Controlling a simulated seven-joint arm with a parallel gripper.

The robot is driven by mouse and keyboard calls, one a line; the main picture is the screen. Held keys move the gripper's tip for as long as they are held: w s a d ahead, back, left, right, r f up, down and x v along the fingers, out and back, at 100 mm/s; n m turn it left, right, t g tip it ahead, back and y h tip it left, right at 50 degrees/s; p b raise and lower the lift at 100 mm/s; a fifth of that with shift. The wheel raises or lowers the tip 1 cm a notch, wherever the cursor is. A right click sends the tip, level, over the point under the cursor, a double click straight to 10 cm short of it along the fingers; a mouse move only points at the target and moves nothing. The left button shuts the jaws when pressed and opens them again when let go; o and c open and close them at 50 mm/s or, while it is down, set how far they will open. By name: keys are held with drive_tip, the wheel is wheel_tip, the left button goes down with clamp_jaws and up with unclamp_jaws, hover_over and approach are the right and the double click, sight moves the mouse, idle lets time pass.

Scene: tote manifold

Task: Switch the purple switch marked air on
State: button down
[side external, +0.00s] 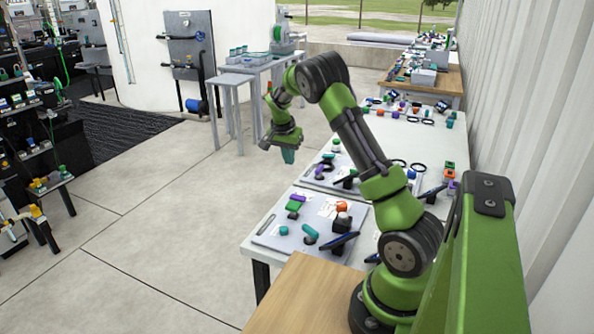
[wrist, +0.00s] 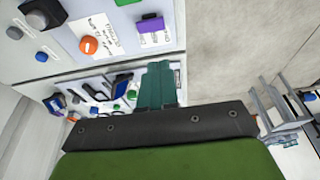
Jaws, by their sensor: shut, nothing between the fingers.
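A purple switch (wrist: 150,24) sits on a pale panel at the top of the wrist view, beside a white label; the writing is too small to read. In the side external view, a purple part (side external: 298,198) shows on the near panel and another (side external: 327,157) on the panel behind it; I cannot tell which is marked air. My gripper (side external: 288,157) hangs in the air off the left side of the table, apart from the panels. Its teal fingers (wrist: 160,84) are shut and empty.
An orange knob (wrist: 88,45) with a label is near the purple switch, and a blue button (wrist: 41,57) is farther left. The near panel (side external: 262,238) also bears teal, orange and dark blue-handled parts. Open floor (side external: 170,230) lies left of the table.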

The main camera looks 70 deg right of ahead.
approach(294, 195)
drive_tip(key=x, duration=0.5)
drive_tip(key=shift+s+d+f, duration=0.1)
drive_tip(key=shift+d+f, duration=0.1)
drive_tip(key=shift+f, duration=0.55)
drive_tip(key=shift+f, duration=0.2)
